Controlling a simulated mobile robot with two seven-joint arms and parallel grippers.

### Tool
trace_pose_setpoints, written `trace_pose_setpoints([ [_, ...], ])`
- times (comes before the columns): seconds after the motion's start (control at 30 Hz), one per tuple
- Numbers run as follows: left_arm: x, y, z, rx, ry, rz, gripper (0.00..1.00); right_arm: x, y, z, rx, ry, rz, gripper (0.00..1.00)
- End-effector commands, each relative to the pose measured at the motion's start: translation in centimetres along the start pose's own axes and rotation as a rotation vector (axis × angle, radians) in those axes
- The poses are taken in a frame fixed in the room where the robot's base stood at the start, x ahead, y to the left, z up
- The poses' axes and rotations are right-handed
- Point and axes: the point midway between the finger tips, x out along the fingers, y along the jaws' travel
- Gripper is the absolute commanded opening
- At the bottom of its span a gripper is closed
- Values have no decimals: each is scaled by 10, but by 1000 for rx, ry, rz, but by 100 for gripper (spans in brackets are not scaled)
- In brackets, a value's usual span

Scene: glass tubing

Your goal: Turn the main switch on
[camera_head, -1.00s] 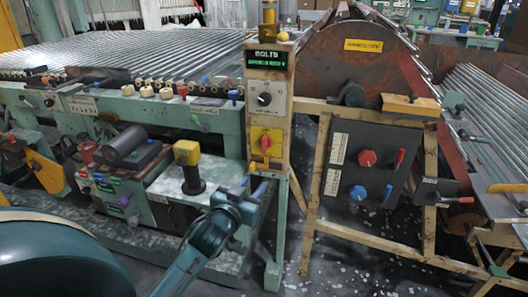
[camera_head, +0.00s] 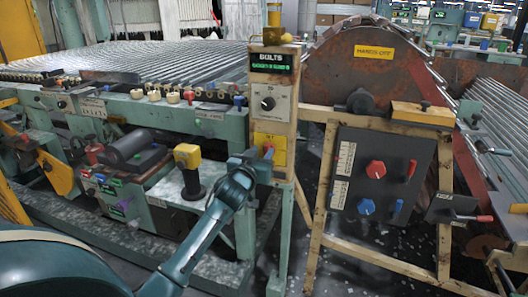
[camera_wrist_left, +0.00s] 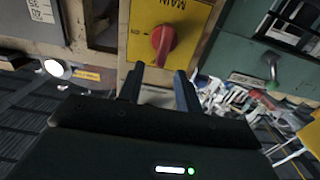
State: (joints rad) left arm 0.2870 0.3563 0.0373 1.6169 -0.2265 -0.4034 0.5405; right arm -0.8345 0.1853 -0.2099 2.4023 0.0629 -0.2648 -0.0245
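The main switch is a red rotary knob on a yellow plate (camera_head: 278,146), low on a beige post. In the left wrist view the red knob (camera_wrist_left: 164,43) shows close up, on the yellow plate (camera_wrist_left: 184,14) marked "MAIN". My left gripper (camera_head: 262,158) is at the post, just in front of the plate, and partly covers the knob in the head view. In the left wrist view its two fingers (camera_wrist_left: 159,84) stand apart with nothing between them, just short of the knob. My right gripper is not in view.
Above the switch on the post are a black dial (camera_head: 268,103) and a green-lettered display (camera_head: 271,62). A dark panel (camera_head: 382,178) with red and blue knobs stands to the right. A yellow-topped black handle (camera_head: 190,170) stands left of my left arm.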

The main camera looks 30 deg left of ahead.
Motion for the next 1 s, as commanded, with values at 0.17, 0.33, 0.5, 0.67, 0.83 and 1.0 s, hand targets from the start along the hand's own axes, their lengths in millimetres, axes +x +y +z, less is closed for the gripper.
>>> trace_pose_setpoints([
  [0.17,21,0,0,0,1,0,35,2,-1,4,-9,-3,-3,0],
  [0.33,28,0,0,1,1,0,35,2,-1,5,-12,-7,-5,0],
  [0.5,28,0,0,1,0,0,35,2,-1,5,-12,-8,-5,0],
  [0.67,28,0,0,1,0,0,27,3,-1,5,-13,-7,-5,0],
  [0.83,28,0,0,1,0,0,13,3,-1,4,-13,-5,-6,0],
  [1.0,28,0,0,1,0,0,0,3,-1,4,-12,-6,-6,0],
])
